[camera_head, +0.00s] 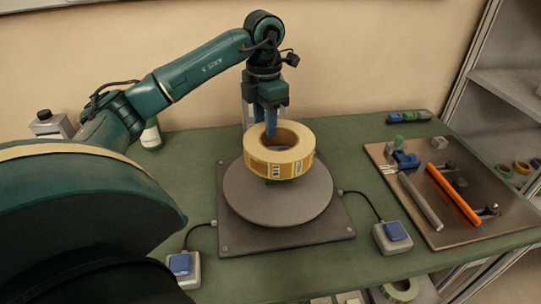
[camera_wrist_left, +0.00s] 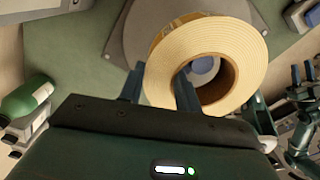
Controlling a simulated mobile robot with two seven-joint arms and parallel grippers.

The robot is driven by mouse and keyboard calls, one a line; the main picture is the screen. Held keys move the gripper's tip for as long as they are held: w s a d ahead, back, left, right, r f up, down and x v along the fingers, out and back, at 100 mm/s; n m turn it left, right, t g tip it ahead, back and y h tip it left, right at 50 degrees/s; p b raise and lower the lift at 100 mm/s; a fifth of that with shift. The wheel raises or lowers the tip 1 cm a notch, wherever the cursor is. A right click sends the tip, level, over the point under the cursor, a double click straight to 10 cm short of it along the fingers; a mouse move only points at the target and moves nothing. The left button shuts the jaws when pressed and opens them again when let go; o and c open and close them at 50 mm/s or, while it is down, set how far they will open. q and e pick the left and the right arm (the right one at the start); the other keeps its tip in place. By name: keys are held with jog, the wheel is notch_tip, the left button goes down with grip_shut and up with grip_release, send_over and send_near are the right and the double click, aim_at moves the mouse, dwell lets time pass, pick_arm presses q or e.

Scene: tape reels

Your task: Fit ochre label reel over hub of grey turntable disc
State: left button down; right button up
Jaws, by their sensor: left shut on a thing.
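The ochre label reel (camera_head: 296,160) is a thick ring with a printed side; its pale wound face (camera_wrist_left: 245,60) fills much of the left wrist view. My left gripper (camera_head: 271,130) is shut on the reel's wall, with one finger inside the bore and one outside. The reel looks raised over the middle of the grey turntable disc (camera_head: 250,208); the exact gap is hard to tell. A pale blue-grey hub (camera_wrist_left: 203,68) shows through the bore in the left wrist view, partly hidden by the finger and the reel. My right gripper is not in view.
The disc sits on a dark square base plate (camera_head: 240,241) on the green table. Switch boxes with blue buttons stand at its front left (camera_head: 184,266) and right (camera_head: 393,236). A brown tray (camera_head: 465,236) with tools lies to the right. A green bottle (camera_head: 151,135) stands behind left.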

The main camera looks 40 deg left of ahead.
aim_at(265, 145)
pick_arm(q)
notch_tip(265, 145, down, 4)
jog(key=shift+r, duration=0.1)
notch_tip(265, 145, down, 3)
dwell(0.4)
jog(key=shift+f, duration=0.3)
jog(key=c, duration=1.3)
grip_release()
